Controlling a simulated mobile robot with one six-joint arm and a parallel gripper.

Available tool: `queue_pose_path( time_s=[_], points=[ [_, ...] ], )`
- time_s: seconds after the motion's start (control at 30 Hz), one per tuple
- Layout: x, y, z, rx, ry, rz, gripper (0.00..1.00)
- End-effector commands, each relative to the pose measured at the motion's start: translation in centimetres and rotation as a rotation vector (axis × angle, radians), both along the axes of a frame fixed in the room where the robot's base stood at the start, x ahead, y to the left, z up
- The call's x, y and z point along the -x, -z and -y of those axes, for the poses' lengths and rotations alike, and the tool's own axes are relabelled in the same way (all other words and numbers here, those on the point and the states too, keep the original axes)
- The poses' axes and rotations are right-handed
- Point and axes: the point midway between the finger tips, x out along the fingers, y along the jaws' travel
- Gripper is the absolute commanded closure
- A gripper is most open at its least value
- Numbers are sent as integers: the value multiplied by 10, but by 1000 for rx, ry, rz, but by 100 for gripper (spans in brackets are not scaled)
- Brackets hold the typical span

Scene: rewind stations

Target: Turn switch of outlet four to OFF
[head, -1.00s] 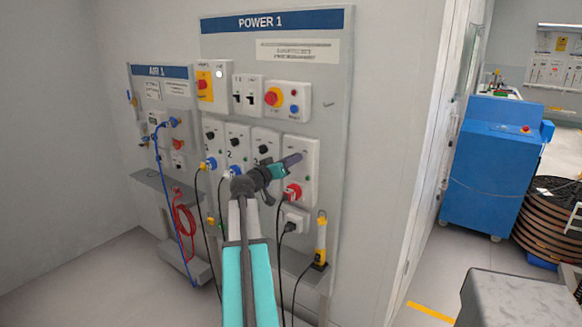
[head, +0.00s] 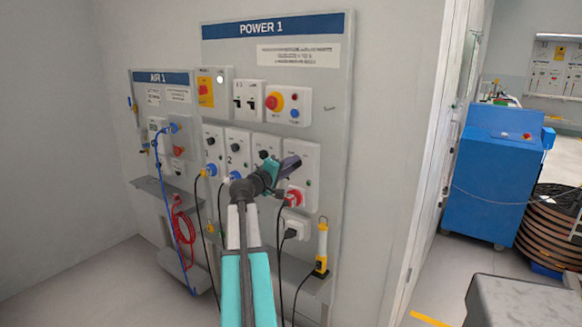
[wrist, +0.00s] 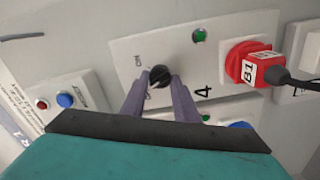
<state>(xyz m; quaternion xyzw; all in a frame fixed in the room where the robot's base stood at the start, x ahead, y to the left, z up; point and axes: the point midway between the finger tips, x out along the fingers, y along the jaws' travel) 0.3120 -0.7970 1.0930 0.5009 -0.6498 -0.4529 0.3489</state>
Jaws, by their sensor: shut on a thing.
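The outlet four plate (wrist: 125,52) shows in the wrist view with its number 4, a green lamp (wrist: 199,35) and a red plug (wrist: 245,65) marked B1. Its black switch knob (wrist: 160,76) sits between the two fingertips of my gripper (wrist: 160,80), which is shut on it. An ON label shows beside the knob; a second label is partly hidden by a finger. I cannot tell which way the knob points. In the head view my gripper (head: 290,166) is at the rightmost outlet plate (head: 312,160) and hides its knob.
Outlets to the left carry blue plugs (head: 237,175) with hanging cables. A red emergency button (head: 274,101) is above. Below are a white plug (head: 297,226) and a yellow lamp (head: 322,245). A blue machine (head: 492,170) stands at right.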

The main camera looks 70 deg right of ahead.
Motion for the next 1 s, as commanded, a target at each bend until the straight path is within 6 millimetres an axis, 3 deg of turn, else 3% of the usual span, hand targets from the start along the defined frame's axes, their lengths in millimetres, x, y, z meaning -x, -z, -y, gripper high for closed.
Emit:
queue_pose_path(
  time_s=[0.4, 1.0],
  points=[
    [-1, 1, 0, -76, -1, -288, 95],
    [-1, 2, 0, -94, -1, -359, 95]
  ],
)
